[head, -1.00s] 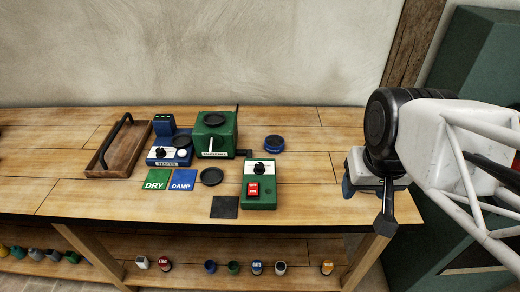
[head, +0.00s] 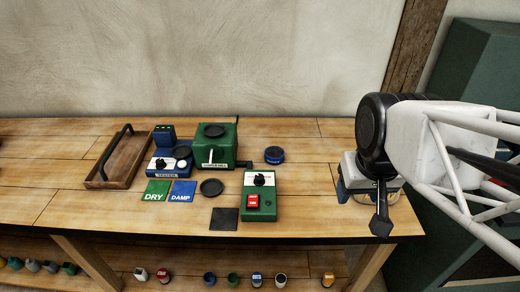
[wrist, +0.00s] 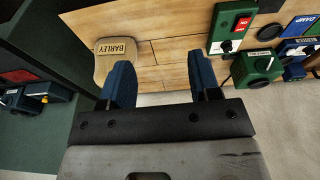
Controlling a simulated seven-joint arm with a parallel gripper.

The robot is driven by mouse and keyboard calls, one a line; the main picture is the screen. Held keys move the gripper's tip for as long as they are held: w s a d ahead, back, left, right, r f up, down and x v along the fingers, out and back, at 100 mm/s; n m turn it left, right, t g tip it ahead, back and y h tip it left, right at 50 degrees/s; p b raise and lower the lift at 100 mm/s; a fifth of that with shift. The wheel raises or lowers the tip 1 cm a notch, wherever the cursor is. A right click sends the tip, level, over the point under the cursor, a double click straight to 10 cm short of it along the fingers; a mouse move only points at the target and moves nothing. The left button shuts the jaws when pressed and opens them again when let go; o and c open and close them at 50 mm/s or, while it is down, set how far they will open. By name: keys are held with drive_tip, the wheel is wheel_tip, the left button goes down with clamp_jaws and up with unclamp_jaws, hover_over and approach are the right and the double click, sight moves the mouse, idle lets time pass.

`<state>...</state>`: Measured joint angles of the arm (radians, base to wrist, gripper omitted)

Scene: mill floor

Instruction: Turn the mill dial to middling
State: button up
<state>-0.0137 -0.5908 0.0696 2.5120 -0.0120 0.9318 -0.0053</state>
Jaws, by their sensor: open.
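A green control box (head: 260,206) stands near the front of the bench in the head view. It has a black dial (head: 260,180) on a white plate and a red switch (head: 253,201) below. The dial's lettering is too small to read. The box also shows at the top right of the wrist view (wrist: 217,46), with its dial (wrist: 225,46). My gripper (wrist: 162,75) is open and empty, its blue fingers apart. It is over the bench's right end, well right of the box; in the head view my arm mostly hides it.
A green mill (head: 230,150) and a blue tester (head: 158,172) with its own knob stand behind and left. A wooden tray (head: 126,178), DRY card (head: 155,191), DAMP card (head: 182,191) and black discs lie nearby. A BARLEY bag (wrist: 116,65) shows in the wrist view. Bench between box and gripper is clear.

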drive_tip(key=w+a+f+n, duration=0.2)
drive_tip(key=w+a, duration=0.2)
drive_tip(key=w, duration=0.4)
drive_tip(key=n+g, duration=0.2)
drive_tip(key=n, duration=0.4)
hover_over(259, 176)
drive_tip(key=f, duration=1.1)
drive_tip(key=shift+s+d+f, duration=0.1)
drive_tip(key=shift+s+d, duration=0.05)
drive_tip(key=shift+s, duration=0.15)
drive_tip(key=shift+w+a+f, duration=0.2)
drive_tip(key=shift+a+f, duration=0.05)
drive_tip(key=shift+d+f, duration=0.1)
drive_tip(key=shift+f, duration=3.8)
drive_tip(key=shift+c, duration=0.5)
